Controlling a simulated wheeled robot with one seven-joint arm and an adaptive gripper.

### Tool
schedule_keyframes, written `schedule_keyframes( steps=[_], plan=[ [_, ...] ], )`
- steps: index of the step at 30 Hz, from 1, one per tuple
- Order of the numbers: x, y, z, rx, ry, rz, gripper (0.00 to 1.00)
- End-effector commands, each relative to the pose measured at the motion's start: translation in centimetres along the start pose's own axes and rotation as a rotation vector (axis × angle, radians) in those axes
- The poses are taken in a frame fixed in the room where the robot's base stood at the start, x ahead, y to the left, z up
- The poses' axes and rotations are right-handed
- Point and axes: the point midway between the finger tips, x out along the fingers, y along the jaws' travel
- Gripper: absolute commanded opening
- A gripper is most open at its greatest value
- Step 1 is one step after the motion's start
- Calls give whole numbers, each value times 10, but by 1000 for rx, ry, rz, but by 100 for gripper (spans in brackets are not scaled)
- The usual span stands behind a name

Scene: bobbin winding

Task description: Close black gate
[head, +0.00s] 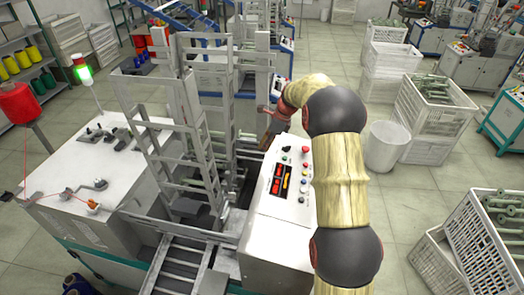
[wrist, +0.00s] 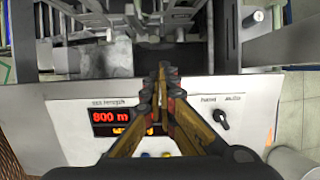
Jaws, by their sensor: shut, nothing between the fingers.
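My gripper (wrist: 163,70) is shut and empty in the wrist view, its fingertips together above the machine's control panel (wrist: 72,118). A dark grey flat part (wrist: 155,56) lies just beyond the fingertips; I cannot tell whether it is the black gate or whether it touches them. In the head view, my gripper (head: 267,142) is small and partly hidden at the machine's right side, behind the panel. The winding machine has tall grey ladder-like frames (head: 155,135) at its middle. No clearly black gate stands out, and its position cannot be told.
The control panel (head: 285,200) with red displays and buttons stands left of my arm. A signal lamp (head: 83,72) glows green. A red spool (head: 18,103) is at the left.

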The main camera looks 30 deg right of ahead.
Motion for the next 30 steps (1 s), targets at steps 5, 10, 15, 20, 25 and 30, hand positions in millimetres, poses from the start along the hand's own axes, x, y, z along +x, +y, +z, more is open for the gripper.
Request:
schedule_keyframes(
  steps=[5, 10, 15, 20, 25, 30],
  plan=[
    [38, 2, 0, 1, 0, 5, 0],
    [72, 1, -1, 1, 1, 4, 0],
    [106, 2, 0, 1, 0, 5, 0],
    [136, 1, 0, 0, 1, 3, 0],
    [159, 1, 0, 1, 0, 3, 0],
    [170, 1, 0, 1, 0, 1, 0]
  ],
)
